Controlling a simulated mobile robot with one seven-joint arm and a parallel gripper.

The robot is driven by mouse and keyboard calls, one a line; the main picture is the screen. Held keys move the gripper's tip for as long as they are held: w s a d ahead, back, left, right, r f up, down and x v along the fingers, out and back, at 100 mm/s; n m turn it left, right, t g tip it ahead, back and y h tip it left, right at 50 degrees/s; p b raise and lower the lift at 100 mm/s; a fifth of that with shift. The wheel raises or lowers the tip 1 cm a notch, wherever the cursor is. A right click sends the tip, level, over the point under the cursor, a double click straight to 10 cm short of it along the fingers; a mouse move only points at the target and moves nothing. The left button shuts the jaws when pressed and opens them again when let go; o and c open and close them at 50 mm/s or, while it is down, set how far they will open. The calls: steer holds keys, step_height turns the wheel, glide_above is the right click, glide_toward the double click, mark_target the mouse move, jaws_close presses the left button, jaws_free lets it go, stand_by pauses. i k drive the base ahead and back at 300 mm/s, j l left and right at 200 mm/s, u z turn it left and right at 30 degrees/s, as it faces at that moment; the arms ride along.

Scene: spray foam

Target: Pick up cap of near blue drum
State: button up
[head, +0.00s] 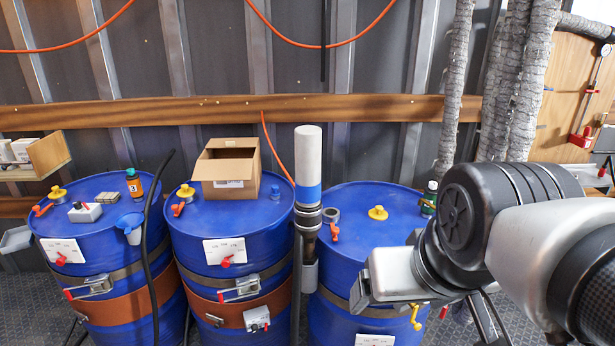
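Three blue drums stand in a row in the head view: left (95,215), middle (215,240) and right (350,260). The right drum looks nearest my arm. A yellow cap (378,212) sits on its lid, with a small grey ring (330,215) and a red tap handle beside it. The middle drum has a yellow cap (185,191) and a small blue cap (275,192); the left drum has a yellow cap (57,192). My gripper (390,285) is in front of the right drum, below its lid and apart from the yellow cap. Its fingers cannot be made out clearly.
An open cardboard box (228,168) stands on the middle drum. A tall pipe with a white top (308,155) rises between the middle and right drums. A black hose (153,230) passes between the left and middle drums. Small bottles and boxes stand on the left drum.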

mark_target(378, 213)
steer(key=i+z, duration=0.4)
steer(key=i, duration=0.2)
steer(key=i+j+z, duration=0.1)
steer(key=i+z, duration=0.25)
steer(key=i, duration=0.25)
